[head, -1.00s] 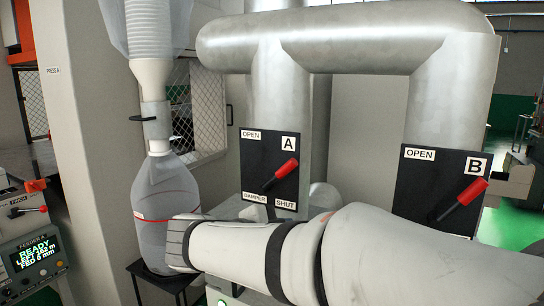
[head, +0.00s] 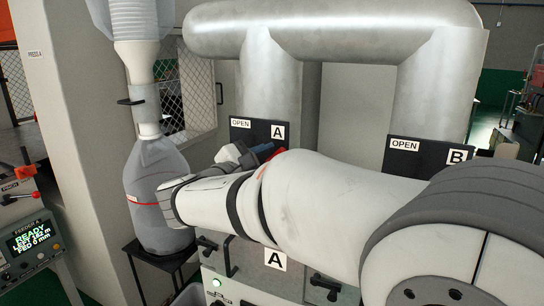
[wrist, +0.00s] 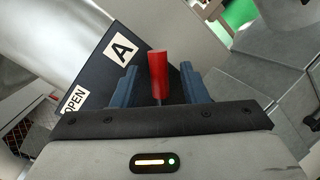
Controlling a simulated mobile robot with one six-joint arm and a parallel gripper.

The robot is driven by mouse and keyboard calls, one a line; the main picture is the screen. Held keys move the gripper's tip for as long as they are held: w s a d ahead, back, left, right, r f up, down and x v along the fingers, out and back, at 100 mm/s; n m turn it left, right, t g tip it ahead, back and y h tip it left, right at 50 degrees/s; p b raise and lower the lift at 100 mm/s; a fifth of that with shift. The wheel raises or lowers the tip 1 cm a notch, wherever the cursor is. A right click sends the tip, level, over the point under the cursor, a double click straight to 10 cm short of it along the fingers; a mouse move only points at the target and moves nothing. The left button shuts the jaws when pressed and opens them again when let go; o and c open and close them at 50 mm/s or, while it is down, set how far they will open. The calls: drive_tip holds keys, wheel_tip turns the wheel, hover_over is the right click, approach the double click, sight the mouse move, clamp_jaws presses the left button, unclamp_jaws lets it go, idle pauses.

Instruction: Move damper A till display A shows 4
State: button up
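Damper A is a black plate (head: 279,131) on the left vertical pipe, marked OPEN and A. Its lower part is hidden behind my arm in the head view. The plate also shows tilted in the wrist view (wrist: 112,62). Its red lever handle (wrist: 157,72) stands between the two blue fingers of my gripper (wrist: 158,85), with a gap on each side. In the head view my gripper (head: 258,152) is at the plate, and the handle is mostly hidden. No readout that I can identify as display A is visible; my arm covers part of the cabinet below.
Damper B's plate (head: 432,153) is on the right pipe, partly behind my arm. A cabinet with an A label (head: 275,260) and black latches stands below. A feeder panel (head: 33,238) reads READY at far left.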

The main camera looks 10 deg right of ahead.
clamp_jaws()
idle(0.5)
